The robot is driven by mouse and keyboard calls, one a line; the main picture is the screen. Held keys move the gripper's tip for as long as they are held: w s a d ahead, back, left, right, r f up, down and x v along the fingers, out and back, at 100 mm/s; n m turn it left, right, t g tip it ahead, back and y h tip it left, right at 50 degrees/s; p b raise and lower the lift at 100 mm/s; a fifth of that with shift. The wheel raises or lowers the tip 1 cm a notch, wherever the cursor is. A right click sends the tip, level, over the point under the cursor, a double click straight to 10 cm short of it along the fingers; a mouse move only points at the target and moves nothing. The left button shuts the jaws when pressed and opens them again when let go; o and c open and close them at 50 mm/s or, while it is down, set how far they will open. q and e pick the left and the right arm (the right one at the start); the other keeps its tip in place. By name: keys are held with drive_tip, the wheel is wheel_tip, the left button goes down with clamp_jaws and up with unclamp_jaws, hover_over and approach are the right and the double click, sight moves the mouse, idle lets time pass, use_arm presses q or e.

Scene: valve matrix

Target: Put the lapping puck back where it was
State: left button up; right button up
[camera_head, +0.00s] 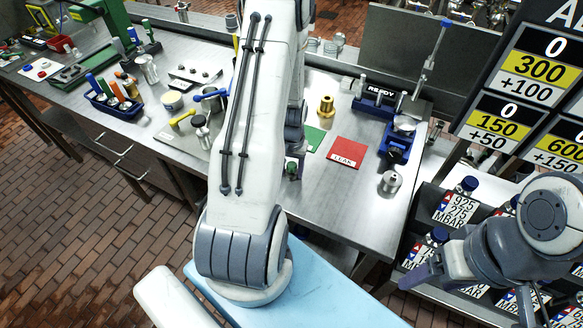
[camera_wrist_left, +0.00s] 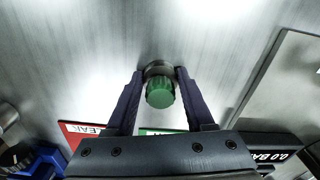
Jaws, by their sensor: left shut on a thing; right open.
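The lapping puck, a green ribbed knob (camera_wrist_left: 160,94) on a grey round base, is between the fingertips of my left gripper (camera_wrist_left: 161,80) in the left wrist view. The fingers are shut on it, above or on the bare steel bench; I cannot tell whether its base touches. In the head view my left arm hides most of this gripper, and a small green piece (camera_head: 292,170) shows beside the arm. My right gripper (camera_head: 466,290) is open and empty at the lower right, in front of the rack of gauge boxes.
The red LEAK mat (camera_head: 345,152) and green mat (camera_head: 313,138) lie close by on the bench (camera_head: 325,200). A brass fitting (camera_head: 326,106), a blue vise-like fixture (camera_head: 398,140) and a steel cylinder (camera_head: 390,182) stand around them. Valves and a blue tool tray (camera_head: 112,104) are at left.

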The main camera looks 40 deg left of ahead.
sight(292, 166)
use_arm(q)
drive_tip(key=shift+f, duration=0.15)
drive_tip(key=o, duration=1.3)
drive_tip(key=shift+r, duration=0.2)
wheel_tip(292, 166, up, 12)
drive_tip(key=shift+d+b, duration=0.1)
drive_tip(key=shift+b, duration=1)
